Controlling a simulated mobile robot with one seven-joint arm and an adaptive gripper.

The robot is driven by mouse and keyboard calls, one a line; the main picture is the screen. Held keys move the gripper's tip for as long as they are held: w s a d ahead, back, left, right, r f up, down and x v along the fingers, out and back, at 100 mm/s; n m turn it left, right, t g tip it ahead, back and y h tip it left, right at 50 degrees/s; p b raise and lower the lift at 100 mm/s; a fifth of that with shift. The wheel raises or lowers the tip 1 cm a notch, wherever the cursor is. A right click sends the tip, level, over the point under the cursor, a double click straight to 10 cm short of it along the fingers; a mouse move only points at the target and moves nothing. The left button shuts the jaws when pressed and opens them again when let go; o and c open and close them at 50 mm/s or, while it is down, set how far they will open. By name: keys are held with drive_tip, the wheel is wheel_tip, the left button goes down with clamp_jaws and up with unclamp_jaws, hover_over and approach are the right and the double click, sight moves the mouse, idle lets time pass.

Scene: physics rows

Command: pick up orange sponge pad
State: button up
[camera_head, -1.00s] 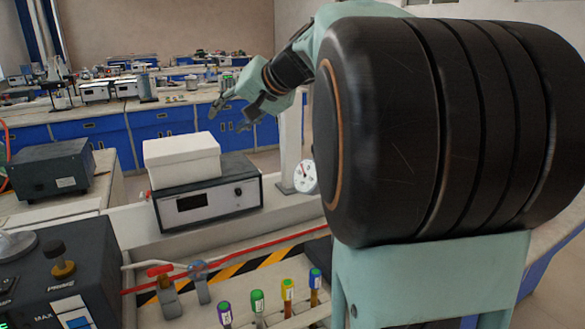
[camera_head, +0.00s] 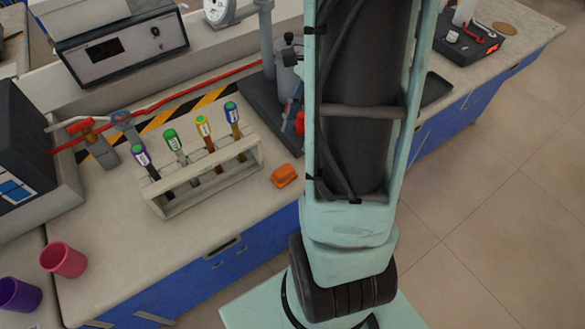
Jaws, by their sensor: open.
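The orange sponge pad (camera_head: 284,176) lies on the pale bench top (camera_head: 215,225), near the front edge. It sits to the right of the test tube rack and just left of my own arm column in the picture.
A white rack (camera_head: 205,180) holds several capped tubes left of the pad. Behind stand a metal stand (camera_head: 268,100) and valves with a red hose (camera_head: 190,95). A pink cup (camera_head: 63,259) and a purple cup (camera_head: 18,294) are at lower left.

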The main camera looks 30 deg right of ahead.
sight(284, 170)
drive_tip(key=b+x, duration=0.1)
drive_tip(key=x, duration=0.9)
drive_tip(key=shift+s+a+f, duration=0.15)
drive_tip(key=shift+a+f, duration=0.1)
drive_tip(key=shift+f, duration=0.05)
drive_tip(key=c, duration=1.1)
drive_tip(key=shift+r, duration=0.1)
